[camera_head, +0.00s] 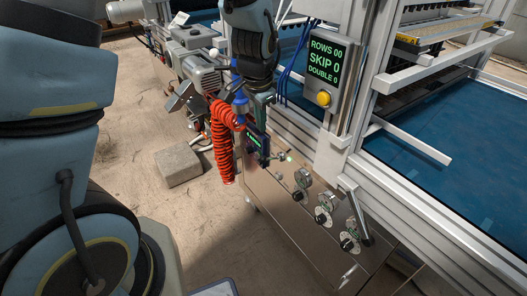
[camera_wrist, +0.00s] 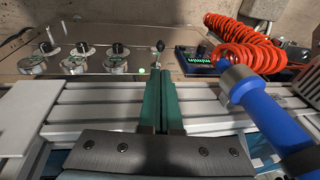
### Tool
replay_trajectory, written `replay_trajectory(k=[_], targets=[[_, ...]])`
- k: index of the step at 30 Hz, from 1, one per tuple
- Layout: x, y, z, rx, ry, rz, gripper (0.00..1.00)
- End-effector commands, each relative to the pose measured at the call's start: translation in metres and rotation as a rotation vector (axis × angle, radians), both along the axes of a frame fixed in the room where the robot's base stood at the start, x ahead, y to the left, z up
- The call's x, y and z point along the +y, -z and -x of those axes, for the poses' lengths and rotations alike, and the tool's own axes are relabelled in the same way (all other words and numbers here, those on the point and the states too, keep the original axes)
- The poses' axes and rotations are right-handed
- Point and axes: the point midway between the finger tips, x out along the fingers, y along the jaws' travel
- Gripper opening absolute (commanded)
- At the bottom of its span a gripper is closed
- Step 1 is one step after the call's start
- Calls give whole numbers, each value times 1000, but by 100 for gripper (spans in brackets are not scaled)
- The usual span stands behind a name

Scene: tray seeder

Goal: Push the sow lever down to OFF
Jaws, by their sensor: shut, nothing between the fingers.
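A small lever with a black ball knob (camera_wrist: 160,46) stands on the metal control panel in the wrist view, beside a lit green lamp (camera_wrist: 141,70). I take it to be the sow lever, but no label is readable and I cannot tell its setting. My gripper (camera_wrist: 160,78) has its two teal fingers together with nothing between them. In the picture its tips lie just below the knob; I cannot tell whether they touch it. In the head view my gripper (camera_head: 262,104) hangs above the panel's far end, and the lamp (camera_head: 290,158) shows there too.
Several dials (camera_head: 322,215) line the metal panel (camera_head: 285,205). A silver handle (camera_head: 356,212) stands near its closer end. A small display (camera_wrist: 190,60) and a red coiled hose (camera_wrist: 245,48) are beside the lever. A status screen (camera_head: 327,66) reads ROWS 00, SKIP 0, DOUBLE 0.

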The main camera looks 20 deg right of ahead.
Motion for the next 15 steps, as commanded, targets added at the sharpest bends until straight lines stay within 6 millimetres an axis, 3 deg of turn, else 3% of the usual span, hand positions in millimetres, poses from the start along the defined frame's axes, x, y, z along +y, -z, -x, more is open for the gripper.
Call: replay_trajectory(k=[15], targets=[[-12,98,-18,3,-1,-2,0]])
